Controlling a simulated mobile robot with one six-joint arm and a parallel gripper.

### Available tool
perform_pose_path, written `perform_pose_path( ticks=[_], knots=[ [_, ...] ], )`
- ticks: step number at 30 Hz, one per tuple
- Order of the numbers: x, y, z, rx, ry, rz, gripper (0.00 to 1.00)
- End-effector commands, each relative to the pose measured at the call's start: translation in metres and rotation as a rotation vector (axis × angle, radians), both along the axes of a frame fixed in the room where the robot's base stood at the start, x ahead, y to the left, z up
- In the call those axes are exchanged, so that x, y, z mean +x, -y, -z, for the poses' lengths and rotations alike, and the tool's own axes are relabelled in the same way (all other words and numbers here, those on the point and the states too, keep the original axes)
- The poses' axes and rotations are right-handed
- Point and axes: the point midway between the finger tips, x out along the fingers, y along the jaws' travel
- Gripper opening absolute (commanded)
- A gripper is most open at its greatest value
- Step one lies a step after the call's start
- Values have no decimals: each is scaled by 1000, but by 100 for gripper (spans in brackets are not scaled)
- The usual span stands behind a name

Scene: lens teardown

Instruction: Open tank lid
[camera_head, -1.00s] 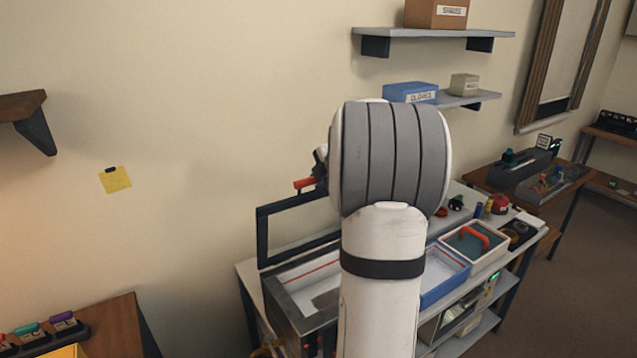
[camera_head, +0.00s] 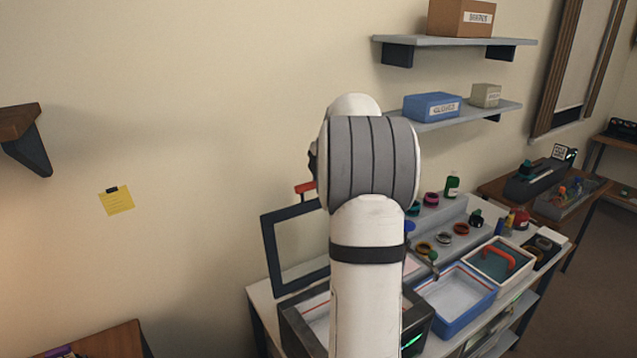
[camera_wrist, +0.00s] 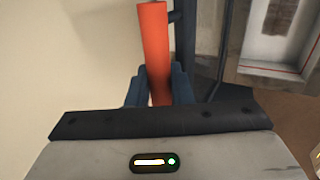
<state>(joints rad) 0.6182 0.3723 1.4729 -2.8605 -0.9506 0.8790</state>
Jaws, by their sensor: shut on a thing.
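The tank (camera_head: 292,320) is a dark-rimmed box with a pale inside on the left of the bench, partly hidden behind my arm. Its lid (camera_head: 268,250) is a dark frame that stands raised at the tank's back, near the wall. An orange-red handle (camera_head: 305,188) is at the lid's top edge. In the wrist view the handle (camera_wrist: 154,45) runs between the two blue fingers of my gripper (camera_wrist: 160,92), which is shut on it. My arm hides the gripper in the head view. The tank's pale inside shows at upper right in the wrist view (camera_wrist: 280,38).
A blue tray (camera_head: 462,322) and a white tray with a red handle (camera_head: 478,268) stand right of the tank. Coloured rings and a green bottle (camera_head: 452,187) are behind them. A wall shelf (camera_head: 475,112) holds a blue box (camera_head: 432,106). The wall (camera_head: 200,150) is close behind the lid.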

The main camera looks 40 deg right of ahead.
Motion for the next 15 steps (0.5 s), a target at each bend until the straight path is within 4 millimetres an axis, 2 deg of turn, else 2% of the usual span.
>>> perform_pose_path(
  ticks=[1, 10, 11, 15],
  knots=[
    [-1, -3, 7, 11, -15, -4, 0],
    [-1, -4, 8, 13, -17, -5, 0],
    [-1, -4, 8, 13, -17, -5, 22],
    [-1, -4, 8, 11, -15, -6, 33]
  ],
)
